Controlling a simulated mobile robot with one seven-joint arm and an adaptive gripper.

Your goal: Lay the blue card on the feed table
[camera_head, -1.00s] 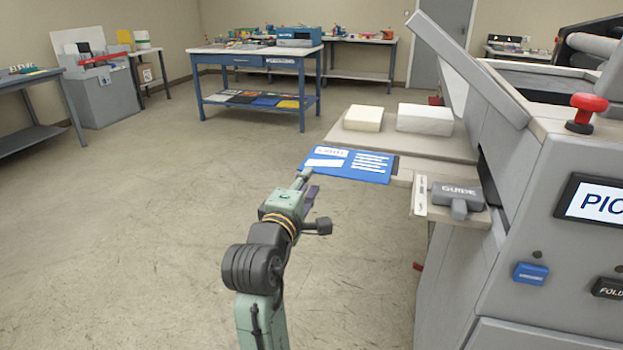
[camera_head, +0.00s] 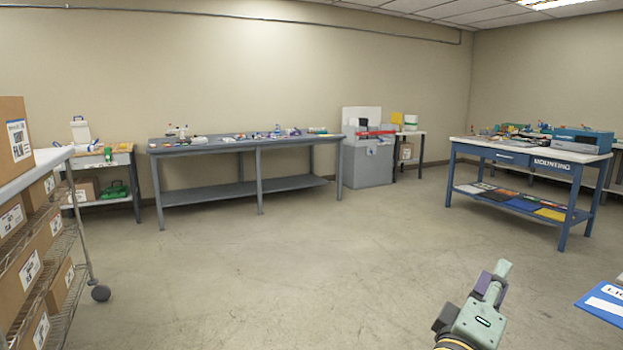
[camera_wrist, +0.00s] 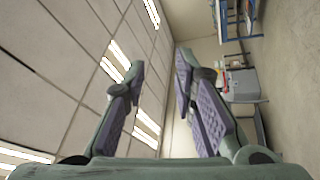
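The blue card (camera_head: 602,302) with white printed panels shows at the right edge of the head view, cut off by the frame. Only a small pale corner of the surface beside it, apparently the feed table (camera_head: 620,280), is visible. My gripper (camera_head: 497,275) points up at the lower right of the head view, left of the card and apart from it. In the wrist view my gripper (camera_wrist: 160,65) has its two purple-padded fingers spread, with nothing between them. The wrist view does not show the card.
A blue-framed mounting table (camera_head: 515,150) stands at the back right. A grey workbench (camera_head: 245,145) lines the far wall, with a grey cabinet (camera_head: 368,160) beside it. A wheeled shelf of boxes (camera_head: 60,240) stands at the left. The floor between is clear.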

